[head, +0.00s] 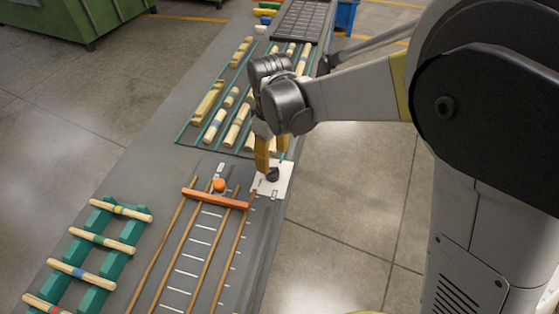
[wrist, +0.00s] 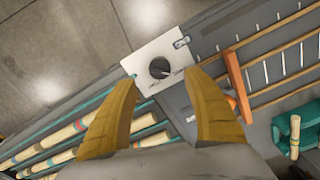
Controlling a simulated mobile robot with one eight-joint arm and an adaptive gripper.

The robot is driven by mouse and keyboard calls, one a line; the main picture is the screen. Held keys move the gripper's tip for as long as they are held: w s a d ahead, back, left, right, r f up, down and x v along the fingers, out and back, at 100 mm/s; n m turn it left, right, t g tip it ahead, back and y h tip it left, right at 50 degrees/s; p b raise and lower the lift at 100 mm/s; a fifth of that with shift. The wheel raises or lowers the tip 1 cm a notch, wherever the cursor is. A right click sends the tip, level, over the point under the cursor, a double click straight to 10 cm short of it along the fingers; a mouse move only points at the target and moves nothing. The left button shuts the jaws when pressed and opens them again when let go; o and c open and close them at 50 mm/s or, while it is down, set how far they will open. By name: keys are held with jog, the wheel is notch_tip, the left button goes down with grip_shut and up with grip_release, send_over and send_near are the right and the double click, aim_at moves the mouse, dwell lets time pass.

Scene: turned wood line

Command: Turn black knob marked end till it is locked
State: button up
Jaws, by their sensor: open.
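The black knob (wrist: 159,68) sits on a white plate (wrist: 146,52) at the edge of the long grey bench. In the wrist view its light pointer mark faces lower right; any lettering is too small to read. In the head view the knob (head: 272,174) shows just below my gripper (head: 268,170), on the white plate (head: 284,182). My gripper (wrist: 165,85) is open, with its yellow fingers spread apart to either side of the knob's line in the wrist view. Nothing is between the fingertips, and I cannot tell how far above the knob they are.
An orange bar (head: 215,198) with an orange ball-shaped knob (head: 219,185) crosses wooden rails beside the plate. Turned wood pieces (head: 237,130) lie on a rack behind. Green stands (head: 95,240) hold more pieces at front left. Open floor (head: 345,200) lies right of the bench.

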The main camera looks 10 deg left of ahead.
aim_at(273, 171)
notch_tip(273, 171, down, 8)
jog(key=b, duration=0.2)
jog(key=shift+r+b, duration=0.15)
jog(key=shift+b, duration=0.15)
jog(key=c, duration=1.2)
